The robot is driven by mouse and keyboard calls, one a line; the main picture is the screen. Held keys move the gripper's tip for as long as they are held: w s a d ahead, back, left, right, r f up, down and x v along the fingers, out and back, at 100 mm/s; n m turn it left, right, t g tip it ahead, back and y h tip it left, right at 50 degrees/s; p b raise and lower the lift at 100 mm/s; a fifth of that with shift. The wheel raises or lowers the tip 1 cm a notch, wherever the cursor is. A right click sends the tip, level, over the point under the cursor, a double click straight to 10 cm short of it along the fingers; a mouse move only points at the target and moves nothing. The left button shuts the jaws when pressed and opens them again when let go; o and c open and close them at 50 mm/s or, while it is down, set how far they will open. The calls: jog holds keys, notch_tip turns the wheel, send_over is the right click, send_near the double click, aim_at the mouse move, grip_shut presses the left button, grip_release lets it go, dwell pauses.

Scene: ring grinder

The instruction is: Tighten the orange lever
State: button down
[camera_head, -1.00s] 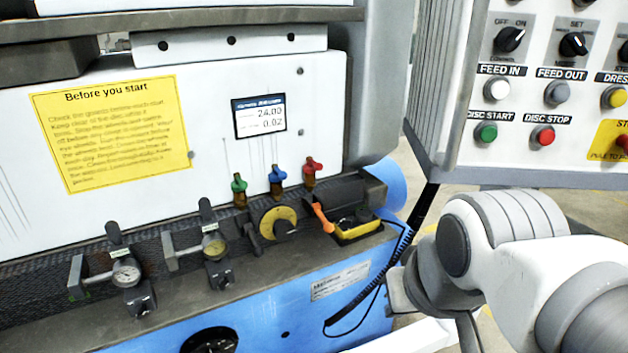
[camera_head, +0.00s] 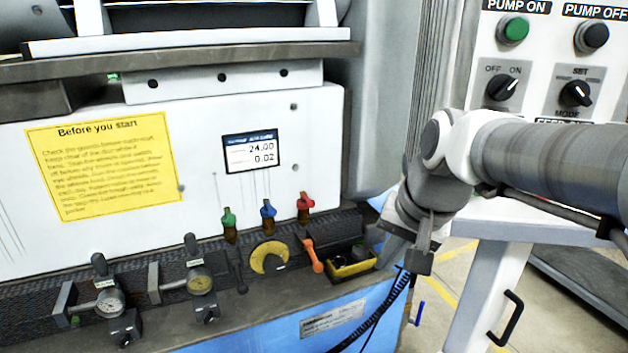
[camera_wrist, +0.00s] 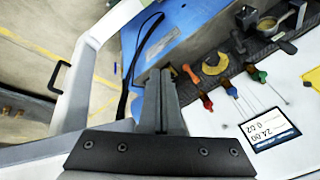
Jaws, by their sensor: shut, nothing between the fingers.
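The orange lever (camera_head: 314,256) sits on the dark rail at the front of the grinder, between a yellow round part (camera_head: 268,258) and a small yellow tray (camera_head: 352,271). It slants down to the right in the head view. It also shows in the wrist view (camera_wrist: 190,74), just right of my fingertips. My gripper (camera_head: 419,262) hangs to the right of the lever and tray, apart from the lever. In the wrist view my gripper (camera_wrist: 160,74) has its fingers together and empty. They hide part of the tray area.
Green (camera_head: 229,219), blue (camera_head: 268,209) and red (camera_head: 304,202) valve handles stand behind the rail. Two dial gauges are at left. A control panel (camera_head: 540,70) rises at right. A coiled black cable (camera_head: 388,310) hangs below my gripper.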

jog(key=w+a+m+g+y+p, duration=0.15)
jog(key=w+m+p, duration=0.25)
jog(key=w, duration=0.8)
jog(key=m+p, duration=0.3)
jog(key=m, duration=0.2)
send_over(316, 258)
jog(key=s+d, duration=0.3)
jog(key=d, duration=0.2)
jog(key=shift+g, duration=0.35)
jog(key=x, duration=0.3)
jog(key=d+x, duration=0.1)
jog(key=x, duration=0.1)
jog(key=shift+s+f, duration=0.25)
jog(key=shift+f, duration=0.2)
jog(key=p+x, duration=0.2)
jog(key=x, duration=1.2)
jog(key=shift+s+a, duration=0.1)
jog(key=shift+f, duration=0.2)
